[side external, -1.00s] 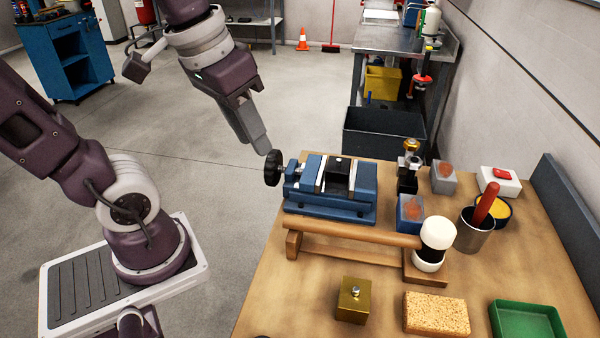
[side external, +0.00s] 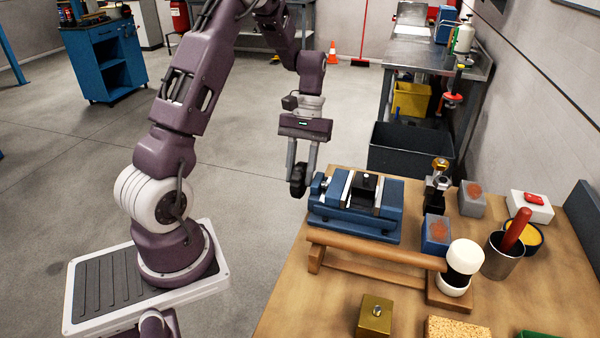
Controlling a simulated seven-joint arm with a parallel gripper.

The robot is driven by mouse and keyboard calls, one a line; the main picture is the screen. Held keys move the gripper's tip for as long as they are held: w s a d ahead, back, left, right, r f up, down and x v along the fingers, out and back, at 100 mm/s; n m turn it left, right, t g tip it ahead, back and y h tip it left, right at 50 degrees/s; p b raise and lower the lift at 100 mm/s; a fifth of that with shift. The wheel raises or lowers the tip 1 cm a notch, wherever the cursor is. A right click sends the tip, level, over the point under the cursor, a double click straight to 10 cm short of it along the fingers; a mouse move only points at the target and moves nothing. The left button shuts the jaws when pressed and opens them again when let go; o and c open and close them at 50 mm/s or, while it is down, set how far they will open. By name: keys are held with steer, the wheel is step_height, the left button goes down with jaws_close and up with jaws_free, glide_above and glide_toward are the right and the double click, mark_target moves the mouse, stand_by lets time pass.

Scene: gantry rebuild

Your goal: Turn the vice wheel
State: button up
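The blue vice (side external: 355,222) sits at the left edge of the wooden bench, a dark block between its jaws. Its black round wheel (side external: 297,181) sticks out on the left side, past the bench edge. My gripper (side external: 301,174) points straight down over the wheel. Its two grey fingers are spread apart, with their tips at the height of the wheel's upper part. The left fingertip overlaps the wheel in the picture, and the right one is by the wheel's right side. Whether either finger touches the wheel cannot be told.
A wooden rail (side external: 375,249) and a white-and-black mallet head (side external: 460,266) lie in front of the vice. A brass block (side external: 374,315), a blue block (side external: 436,233) and a steel cup (side external: 502,257) stand nearby. Left of the wheel is open floor.

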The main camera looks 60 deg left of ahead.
steer(key=shift+f, duration=0.15)
jaws_close()
steer(key=shift+d+t+y, duration=0.15)
steer(key=shift+t+y, duration=0.15)
steer(key=t+y, duration=0.2)
steer(key=shift+s+d+t+y, duration=0.25)
steer(key=shift+s+t+y, duration=0.05)
steer(key=shift+s, duration=0.05)
steer(key=t+y, duration=0.3)
steer(key=shift+s+d+f, duration=0.2)
steer(key=shift+d+f, duration=0.05)
steer(key=shift+t+y, duration=0.3)
stand_by(0.3)
